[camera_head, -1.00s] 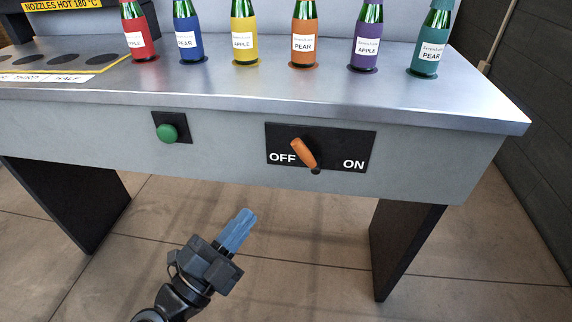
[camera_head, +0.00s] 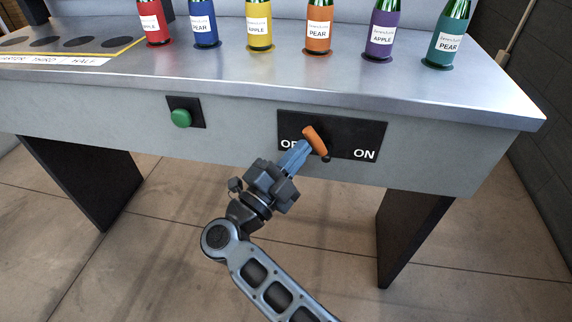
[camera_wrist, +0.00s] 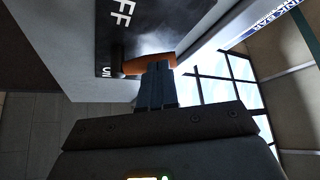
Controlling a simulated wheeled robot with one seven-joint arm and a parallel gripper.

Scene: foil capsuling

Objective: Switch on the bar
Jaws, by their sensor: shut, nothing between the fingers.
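The bar's switch is an orange lever (camera_head: 315,140) on a black plate (camera_head: 345,131) marked OFF and ON, on the front of the bench. The lever leans up and to the left, towards OFF. My gripper (camera_head: 304,148) has its blue fingers shut and empty. The fingertips are at the lever's left side, in front of the OFF label, and partly hide that label. In the wrist view the fingertips (camera_wrist: 158,68) overlap the orange lever (camera_wrist: 140,64). They look to be touching it or very close, I cannot tell which.
A green button (camera_head: 181,118) sits on the bench front, left of the switch plate. Several coloured bottles, such as the yellow one (camera_head: 259,33), stand along the bench top (camera_head: 330,75). The floor below the bench is open between its dark legs (camera_head: 408,235).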

